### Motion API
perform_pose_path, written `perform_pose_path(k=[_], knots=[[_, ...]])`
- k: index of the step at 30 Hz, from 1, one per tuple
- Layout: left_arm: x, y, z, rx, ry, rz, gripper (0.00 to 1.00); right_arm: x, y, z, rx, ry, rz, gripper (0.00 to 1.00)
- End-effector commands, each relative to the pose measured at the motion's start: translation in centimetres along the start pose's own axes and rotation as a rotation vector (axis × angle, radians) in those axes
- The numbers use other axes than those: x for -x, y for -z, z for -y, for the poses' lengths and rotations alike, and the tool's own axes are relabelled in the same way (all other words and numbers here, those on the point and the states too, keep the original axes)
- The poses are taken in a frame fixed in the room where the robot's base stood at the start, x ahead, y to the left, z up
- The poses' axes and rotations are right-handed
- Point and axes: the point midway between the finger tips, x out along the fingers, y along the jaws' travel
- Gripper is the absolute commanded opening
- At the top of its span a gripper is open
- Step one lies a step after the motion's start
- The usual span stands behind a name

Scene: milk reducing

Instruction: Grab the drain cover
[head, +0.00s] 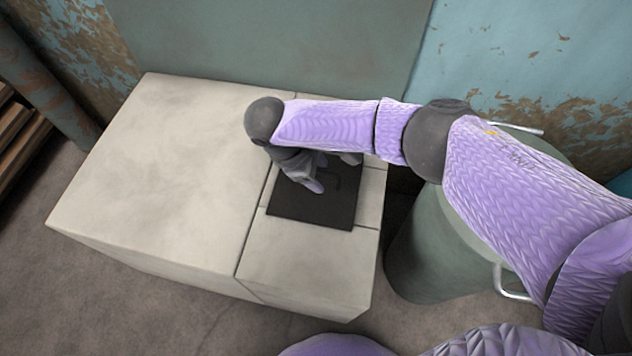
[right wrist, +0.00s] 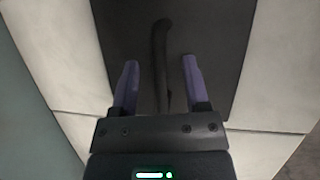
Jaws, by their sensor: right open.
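The drain cover (head: 312,206) is a dark, flat, square plate on the pale block at centre right. It has a thin dark handle, which shows in the right wrist view (right wrist: 160,62) standing out along the middle of the plate (right wrist: 215,45). My right gripper (head: 318,185) is over the cover, pointing down. In the right wrist view its two purple fingers (right wrist: 158,75) are open, one on each side of the handle, with gaps between. I cannot tell how far the fingertips are above the plate. My arm hides the cover's far part in the head view. My left gripper is not in view.
The pale block (head: 160,165) has a wide bare top left of the cover. A green barrel (head: 425,250) with metal handles stands close to its right. A worn wall (head: 270,45) rises behind, and wooden slats (head: 20,140) are at the far left.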

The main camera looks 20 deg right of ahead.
Motion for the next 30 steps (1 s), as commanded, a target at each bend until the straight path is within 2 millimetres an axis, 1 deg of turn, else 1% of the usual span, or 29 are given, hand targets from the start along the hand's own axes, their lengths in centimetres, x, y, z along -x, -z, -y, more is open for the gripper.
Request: perform_pose_path(k=[7, 8, 9, 11, 12, 14, 15, 16, 30], knots=[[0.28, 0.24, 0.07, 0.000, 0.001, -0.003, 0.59, -0.06, -0.03, -0.01, 0.000, -0.001, 0.000, 0.59], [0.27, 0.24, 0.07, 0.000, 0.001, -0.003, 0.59, -0.06, -0.02, -0.01, 0.000, -0.001, 0.000, 0.55], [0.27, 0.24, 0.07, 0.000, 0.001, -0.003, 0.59, -0.06, -0.02, -0.01, 0.000, -0.001, 0.000, 0.47], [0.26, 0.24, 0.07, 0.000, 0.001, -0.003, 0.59, -0.06, -0.02, 0.00, 0.000, 0.000, 0.000, 0.34], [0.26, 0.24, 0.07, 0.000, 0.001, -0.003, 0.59, -0.06, -0.02, 0.00, 0.000, 0.000, 0.000, 0.25], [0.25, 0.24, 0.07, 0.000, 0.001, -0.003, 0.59, -0.07, -0.02, 0.00, 0.000, 0.000, 0.000, 0.13], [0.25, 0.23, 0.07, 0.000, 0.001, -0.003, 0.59, -0.07, -0.01, 0.00, 0.000, 0.000, 0.000, 0.04], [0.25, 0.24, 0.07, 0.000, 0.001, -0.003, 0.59, -0.07, -0.01, 0.00, 0.000, 0.000, 0.000, 0.00], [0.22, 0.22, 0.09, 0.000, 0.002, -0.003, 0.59, -0.09, -0.01, 0.03, 0.001, 0.000, 0.000, 0.00]])
